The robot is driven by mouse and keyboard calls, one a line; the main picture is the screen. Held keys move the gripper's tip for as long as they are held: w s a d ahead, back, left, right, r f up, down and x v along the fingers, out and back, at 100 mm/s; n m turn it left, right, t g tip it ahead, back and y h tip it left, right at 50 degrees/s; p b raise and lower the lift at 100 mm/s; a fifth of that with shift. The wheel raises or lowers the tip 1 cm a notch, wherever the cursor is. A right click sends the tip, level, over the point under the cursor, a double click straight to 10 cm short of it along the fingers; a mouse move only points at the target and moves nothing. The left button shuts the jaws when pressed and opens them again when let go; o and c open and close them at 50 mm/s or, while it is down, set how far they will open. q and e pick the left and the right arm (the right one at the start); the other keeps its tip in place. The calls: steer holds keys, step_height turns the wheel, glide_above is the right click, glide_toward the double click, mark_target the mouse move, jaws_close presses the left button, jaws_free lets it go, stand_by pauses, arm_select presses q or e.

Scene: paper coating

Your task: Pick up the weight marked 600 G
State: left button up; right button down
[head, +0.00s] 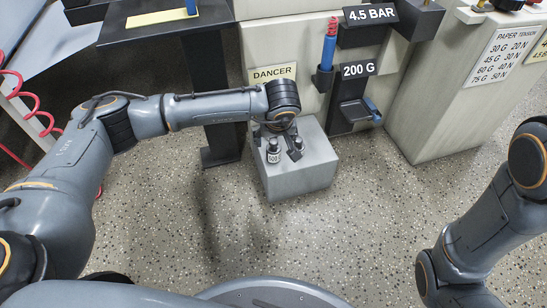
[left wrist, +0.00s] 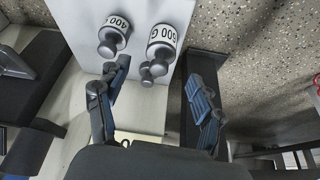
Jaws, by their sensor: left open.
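The weight marked 600 G (left wrist: 162,45) is a dark grey cylinder with a knob and a white label; its first digit is not sharp. In the left wrist view it stands on a pale block (left wrist: 175,12), beyond and between my left gripper's fingers. My left gripper (left wrist: 158,78) is open, with nothing held. A weight marked 400 G (left wrist: 113,35) stands to its left, beyond the left fingertip. In the head view my left gripper (head: 278,142) is low over the grey block (head: 300,180), close to a labelled weight (head: 273,154). My right gripper is out of view.
Smaller weights (left wrist: 147,76) stand near the 600 G one, partly overlapping in view. A black table (head: 160,30) is at the left. Speckled floor is clear in front.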

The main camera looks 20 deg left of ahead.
mark_target(274, 144)
arm_select(q)
steer(key=shift+w+f, duration=0.2)
steer(key=shift+f, duration=0.4)
steer(key=b+x, duration=0.5)
steer(key=shift+s+f, duration=0.15)
steer(key=shift+c, duration=0.2)
jaws_close()
